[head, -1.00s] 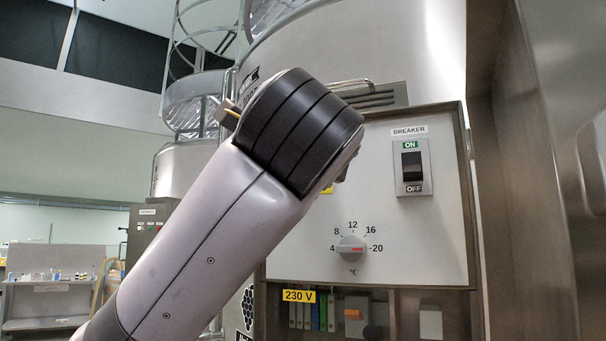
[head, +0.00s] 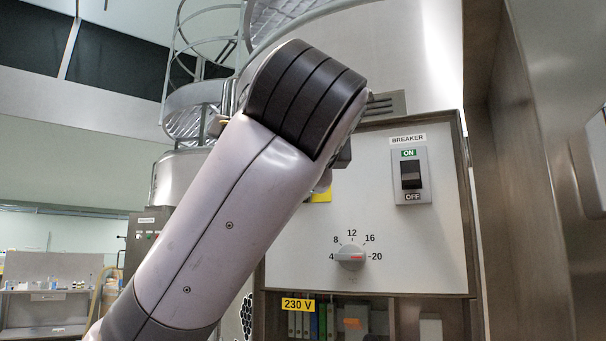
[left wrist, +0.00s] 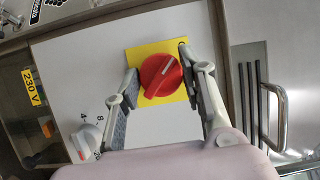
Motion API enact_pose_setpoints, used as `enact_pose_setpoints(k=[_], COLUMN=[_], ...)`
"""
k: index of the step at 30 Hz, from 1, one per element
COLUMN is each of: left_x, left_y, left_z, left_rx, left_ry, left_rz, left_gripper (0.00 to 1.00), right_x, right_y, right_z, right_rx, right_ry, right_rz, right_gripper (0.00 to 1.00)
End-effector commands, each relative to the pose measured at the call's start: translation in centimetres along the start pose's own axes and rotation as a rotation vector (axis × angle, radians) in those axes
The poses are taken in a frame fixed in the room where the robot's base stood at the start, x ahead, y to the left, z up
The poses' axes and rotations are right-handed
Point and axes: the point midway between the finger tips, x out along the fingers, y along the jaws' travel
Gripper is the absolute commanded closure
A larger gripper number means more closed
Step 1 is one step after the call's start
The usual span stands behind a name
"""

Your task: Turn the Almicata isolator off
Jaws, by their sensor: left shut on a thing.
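The isolator is a red rotary knob (left wrist: 161,76) on a yellow plate (left wrist: 181,97), mounted on a light panel (left wrist: 85,62). My left gripper (left wrist: 165,85) is shut on the knob, with one finger on each side. A pale line on the knob's grip lies at a slant in the left wrist view. In the head view my left arm hides the knob and the gripper's fingers; only a corner of the yellow plate (head: 321,195) shows. No name is readable beside the knob. My right gripper is out of view.
On the same panel are a breaker switch (head: 411,175) marked ON and OFF and a grey temperature dial (head: 350,257). A 230 V label (head: 298,304) is below. A steel wall (head: 525,180) stands close on the right. A metal handle (left wrist: 274,118) sticks out near the gripper.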

Motion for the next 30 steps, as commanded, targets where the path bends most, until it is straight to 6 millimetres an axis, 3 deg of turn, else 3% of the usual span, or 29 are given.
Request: enact_pose_setpoints(k=[3,4,12,23,30], left_x=[0.1,0.1,0.0,-0.4,-4.4], left_y=[0.1,0.1,0.1,0.0,-0.1], left_z=[0.0,0.0,0.0,0.0,-0.1], left_rx=[-0.001,-0.001,0.0,0.0,0.0], left_ry=[-0.001,-0.001,-0.001,0.001,0.004], left_rz=[0.004,0.004,0.002,-0.001,-0.005], left_gripper=[0.9,0.61,0.43,0.43,0.43], right_x=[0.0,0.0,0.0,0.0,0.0], right_y=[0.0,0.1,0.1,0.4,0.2], right_z=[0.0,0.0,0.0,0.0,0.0], right_rx=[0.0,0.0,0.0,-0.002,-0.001], right_ry=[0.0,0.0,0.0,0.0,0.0], right_rz=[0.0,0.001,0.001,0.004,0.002], right_gripper=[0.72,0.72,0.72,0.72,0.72])
